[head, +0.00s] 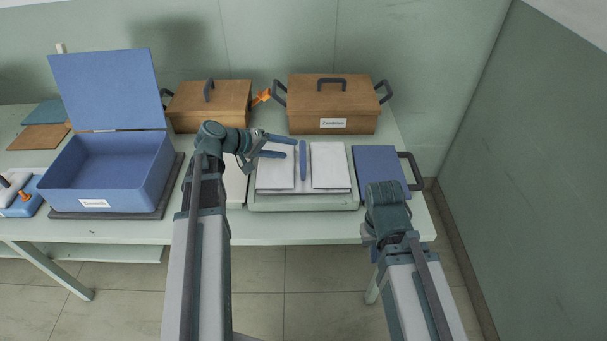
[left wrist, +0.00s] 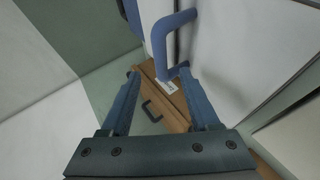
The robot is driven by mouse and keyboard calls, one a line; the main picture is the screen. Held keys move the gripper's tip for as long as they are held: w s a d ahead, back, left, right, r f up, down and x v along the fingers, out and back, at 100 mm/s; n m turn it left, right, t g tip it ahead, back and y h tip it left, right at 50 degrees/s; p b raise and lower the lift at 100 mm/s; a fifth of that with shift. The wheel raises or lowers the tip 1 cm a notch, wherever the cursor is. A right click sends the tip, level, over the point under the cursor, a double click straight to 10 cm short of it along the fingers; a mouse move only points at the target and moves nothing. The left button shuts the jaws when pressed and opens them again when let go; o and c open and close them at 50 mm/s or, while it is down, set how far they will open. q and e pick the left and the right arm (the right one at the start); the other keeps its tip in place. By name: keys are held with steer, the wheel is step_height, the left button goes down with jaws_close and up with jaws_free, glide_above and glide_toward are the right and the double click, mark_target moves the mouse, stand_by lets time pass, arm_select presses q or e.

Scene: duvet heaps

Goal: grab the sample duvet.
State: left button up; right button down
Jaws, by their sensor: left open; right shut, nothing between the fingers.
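I cannot make out a duvet by its look. A pale case (head: 305,200) with two white panels and an upright blue handle (head: 303,160) between them stands on the table. My left gripper (head: 286,146) is open and empty over the left white panel, its fingers pointing right toward the handle. In the left wrist view a blue handle (left wrist: 160,40) on a white surface lies just beyond the open fingertips (left wrist: 161,74), not between them. My right gripper (head: 369,240) is shut and empty by the table's front edge; its fingers are mostly hidden.
An open blue box (head: 105,175) with its lid raised looks empty, on a dark mat. Two lidded wooden boxes (head: 210,103) (head: 332,105) stand behind. A flat blue case (head: 378,168) with a dark handle lies right of the pale case. A wall (head: 530,170) closes the right side.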

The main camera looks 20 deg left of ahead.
mark_target(303, 153)
arm_select(q)
steer(key=shift+b+x, duration=0.35)
steer(key=shift+x, duration=0.85)
steer(key=b+x, duration=0.3)
steer(key=x, duration=0.2)
steer(key=shift+s+f, duration=0.2)
steer(key=shift+w+d, duration=0.15)
jaws_close()
stand_by(0.3)
